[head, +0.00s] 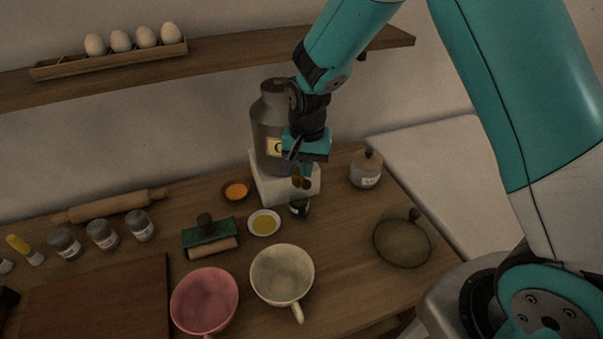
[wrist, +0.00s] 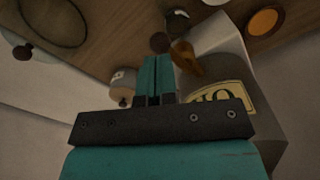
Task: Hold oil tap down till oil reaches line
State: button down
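A grey metal oil can (head: 269,120) with a cream label stands on a white block (head: 265,185); its label also shows in the wrist view (wrist: 225,97). A brass-coloured tap (wrist: 187,60) juts from its front, with a dark round knob (wrist: 159,42) beside it. A small dark-and-white vessel (head: 299,208) stands below the tap; its fill line and oil level cannot be made out. My gripper (wrist: 157,62) is shut, its teal fingers together with nothing visible between them. The fingertips are right by the knob; I cannot tell whether they touch it.
A lidded jar (head: 366,170) stands right of the can, with a glass lid (head: 402,240) in front. A yellow-filled dish (head: 264,223), an orange-filled bowl (head: 235,191), a cream cup (head: 282,273) and a pink cup (head: 204,300) are nearby. A shelf (head: 225,57) runs above.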

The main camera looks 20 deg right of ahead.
aim_at(306, 182)
jog(key=shift+f+b, duration=1.55)
jog(key=shift+f, duration=0.85)
jog(key=shift+r, duration=0.15)
dwell(0.7)
notch_tip(306, 182, up, 7)
jog(key=p, duration=0.6)
jog(key=shift+r, duration=0.15)
dwell(0.7)
